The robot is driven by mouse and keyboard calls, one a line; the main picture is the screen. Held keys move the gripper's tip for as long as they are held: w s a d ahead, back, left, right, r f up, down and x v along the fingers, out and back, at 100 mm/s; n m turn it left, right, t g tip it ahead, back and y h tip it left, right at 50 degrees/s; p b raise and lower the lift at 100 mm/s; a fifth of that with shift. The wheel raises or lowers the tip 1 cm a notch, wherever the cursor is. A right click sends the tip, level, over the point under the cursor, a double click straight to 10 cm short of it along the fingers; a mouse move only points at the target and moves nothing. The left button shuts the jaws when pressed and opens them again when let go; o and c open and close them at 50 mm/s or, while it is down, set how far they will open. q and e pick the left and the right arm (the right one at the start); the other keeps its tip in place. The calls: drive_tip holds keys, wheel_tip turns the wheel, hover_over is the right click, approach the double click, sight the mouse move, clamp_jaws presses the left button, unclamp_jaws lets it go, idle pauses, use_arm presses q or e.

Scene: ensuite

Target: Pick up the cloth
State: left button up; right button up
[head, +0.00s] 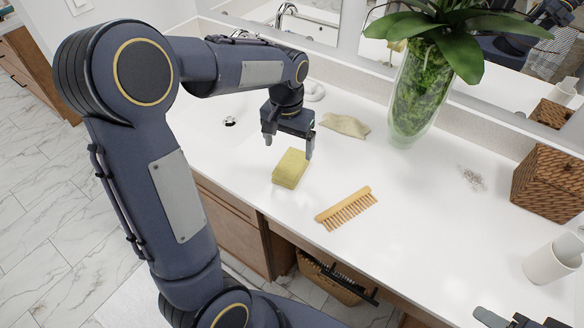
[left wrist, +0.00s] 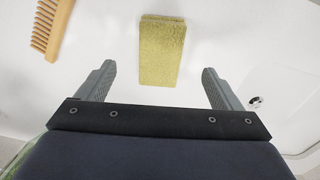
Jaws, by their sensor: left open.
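The cloth (head: 345,125) is a small crumpled beige piece lying on the white counter, left of the glass vase. It does not show in the left wrist view. My left gripper (head: 289,147) points down, open and empty, to the left of the cloth and apart from it. A yellow-green sponge (head: 290,168) lies just in front of that gripper. In the left wrist view the sponge (left wrist: 161,52) shows beyond and between the open fingers (left wrist: 158,72). Part of my right gripper (head: 520,321) shows at the bottom right edge, mostly cut off.
The tall vase with a plant (head: 415,100) stands close to the cloth. A woven box (head: 548,184) and white cup (head: 552,260) are at right. A sink drain (head: 230,122) is at left.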

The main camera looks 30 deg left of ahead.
sight(292, 164)
use_arm(q)
drive_tip(key=shift+w+f, duration=0.2)
drive_tip(key=shift+f, duration=0.7)
drive_tip(key=f, duration=0.2)
drive_tip(key=w+f+p, duration=0.1)
drive_tip(key=f, duration=0.2)
drive_tip(key=shift+w+f, duration=0.15)
drive_tip(key=shift+f, duration=0.05)
drive_tip(key=shift+a+f, duration=0.1)
drive_tip(key=shift+f, duration=0.45)
drive_tip(key=c, duration=1.1)
drive_tip(key=shift+o, duration=0.2)
drive_tip(key=shift+r, duration=0.1)
drive_tip(key=shift+r, duration=0.6)
drive_tip(key=s+d+r+b, duration=0.2)
drive_tip(key=s+d+r, duration=0.6)
drive_tip(key=d+r, duration=0.3)
drive_tip(key=shift+d+r, duration=0.35)
